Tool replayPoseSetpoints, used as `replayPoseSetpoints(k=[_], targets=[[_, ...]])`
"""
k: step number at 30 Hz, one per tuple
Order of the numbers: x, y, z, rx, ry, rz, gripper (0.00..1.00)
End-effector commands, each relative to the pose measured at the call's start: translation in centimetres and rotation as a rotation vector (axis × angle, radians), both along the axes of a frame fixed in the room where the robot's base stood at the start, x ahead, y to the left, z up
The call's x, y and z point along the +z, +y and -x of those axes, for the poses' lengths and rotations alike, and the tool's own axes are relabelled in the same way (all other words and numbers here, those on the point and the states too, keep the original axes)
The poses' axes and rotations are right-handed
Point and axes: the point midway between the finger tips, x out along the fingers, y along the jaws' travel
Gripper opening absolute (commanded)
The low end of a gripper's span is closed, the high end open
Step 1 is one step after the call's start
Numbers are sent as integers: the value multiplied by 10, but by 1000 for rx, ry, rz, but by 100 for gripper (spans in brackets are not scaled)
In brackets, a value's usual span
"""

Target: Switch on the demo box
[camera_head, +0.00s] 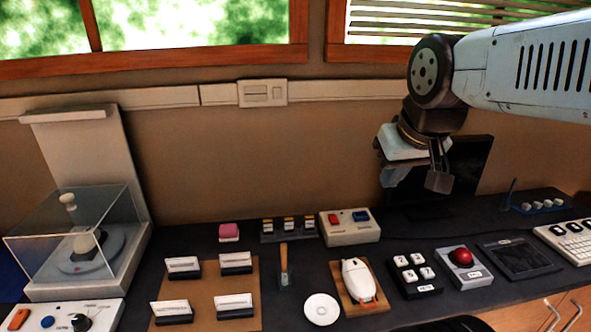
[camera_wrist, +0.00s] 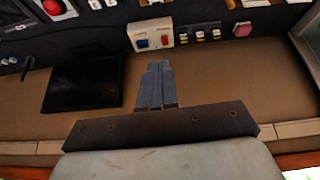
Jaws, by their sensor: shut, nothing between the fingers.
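A small white box (camera_head: 349,229) with a red switch on its left and a blue one on its right stands at the back middle of the dark counter. It fits the demo box, though I can read no label. In the wrist view the same box (camera_wrist: 150,34) appears beyond my fingertips, with the blue and red switches showing. My gripper (camera_head: 438,180) hangs above the counter, to the right of the box and higher than it, in front of a dark screen. Its fingers (camera_wrist: 158,66) are together, hold nothing and are apart from the box. The switch positions are too small to tell.
A row of small switches (camera_head: 289,230) stands left of the box. A mouse (camera_head: 360,278) and a red button unit (camera_head: 462,262) lie in front.

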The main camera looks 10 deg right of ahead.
Motion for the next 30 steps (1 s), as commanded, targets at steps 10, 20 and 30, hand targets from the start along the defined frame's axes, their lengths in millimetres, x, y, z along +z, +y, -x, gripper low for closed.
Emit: replayPoseSetpoints(k=[10,20,30], targets=[[-2,1,-43,201,80,113,0],[-11,2,-89,433,161,213,0],[-30,2,-139,689,244,292,0]])
